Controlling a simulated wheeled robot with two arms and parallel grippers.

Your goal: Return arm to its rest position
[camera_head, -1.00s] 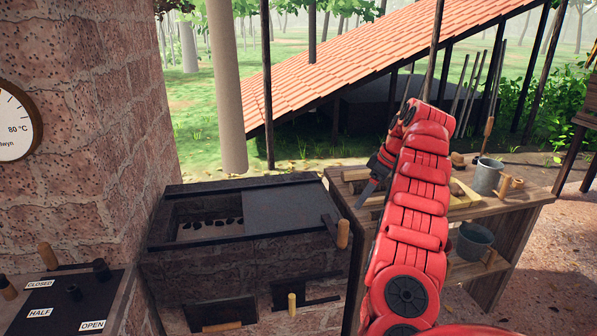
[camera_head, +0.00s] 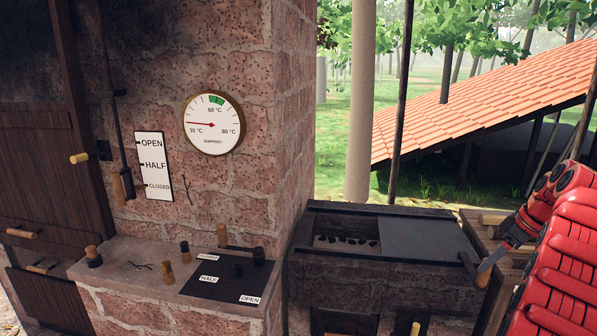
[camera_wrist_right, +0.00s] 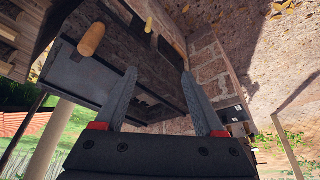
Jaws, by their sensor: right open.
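My right arm, red and segmented, comes in at the right edge of the head view. My left gripper is not in view.
The brick firebox (camera_head: 380,262) has its dark sliding lid (camera_head: 425,238) partly open over black coals. A wooden workbench (camera_head: 487,216) stands behind the arm. A brick wall carries a round gauge (camera_head: 214,123). A control ledge (camera_head: 130,268) with wooden-topped knobs is at lower left.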

